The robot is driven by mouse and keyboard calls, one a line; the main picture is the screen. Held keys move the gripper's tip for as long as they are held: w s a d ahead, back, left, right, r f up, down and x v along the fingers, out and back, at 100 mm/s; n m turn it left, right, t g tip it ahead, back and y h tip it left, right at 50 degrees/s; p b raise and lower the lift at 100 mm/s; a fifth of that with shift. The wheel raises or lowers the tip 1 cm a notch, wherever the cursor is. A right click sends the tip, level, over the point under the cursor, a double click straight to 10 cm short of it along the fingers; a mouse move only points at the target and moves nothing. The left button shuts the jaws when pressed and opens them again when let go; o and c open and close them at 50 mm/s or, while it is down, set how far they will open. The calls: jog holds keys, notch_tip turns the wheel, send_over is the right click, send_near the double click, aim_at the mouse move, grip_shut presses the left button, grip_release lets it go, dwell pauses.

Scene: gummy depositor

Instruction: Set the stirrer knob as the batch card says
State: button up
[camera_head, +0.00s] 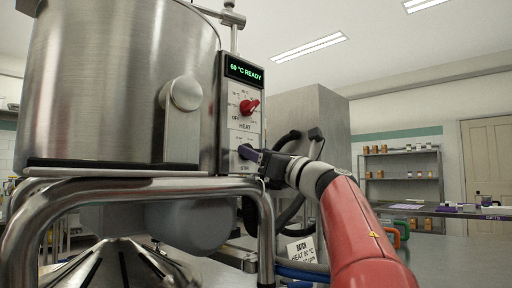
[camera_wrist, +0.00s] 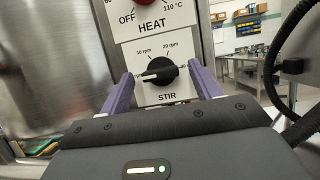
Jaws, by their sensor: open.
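The black stirrer knob (camera_wrist: 163,71) sits on the STIR plate in the wrist view. Its white pointer points left, below the 10 rpm mark; 20 rpm is at its upper right. My gripper (camera_wrist: 160,75) is open, with a purple finger on either side of the knob. I cannot tell whether the fingers touch it. In the head view my gripper (camera_head: 257,154) is at the lower panel and hides the knob. The batch card (camera_head: 301,250) stands low behind my arm; it reads BATCH and a HEAT line, and its rpm line is partly hidden.
The red heat knob (camera_head: 249,106) is above the stirrer knob, under a display (camera_head: 244,72) reading 60 °C READY. The steel kettle (camera_head: 110,90) stands left of the panel. A bent steel tube frame (camera_head: 150,187) runs below. Dark hoses (camera_head: 292,207) hang near my arm.

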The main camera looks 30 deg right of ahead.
jog(key=shift+w+a+r, duration=0.15)
jog(key=shift+w+r, duration=0.1)
jog(key=shift+w, duration=0.25)
jog(key=shift+c, duration=0.2)
jog(key=c, duration=0.9)
jog(key=shift+m+h, duration=0.5)
jog(key=shift+m, duration=0.6)
jog(key=shift+c, duration=0.2)
jog(key=o, duration=1)
jog(key=shift+s, duration=0.1)
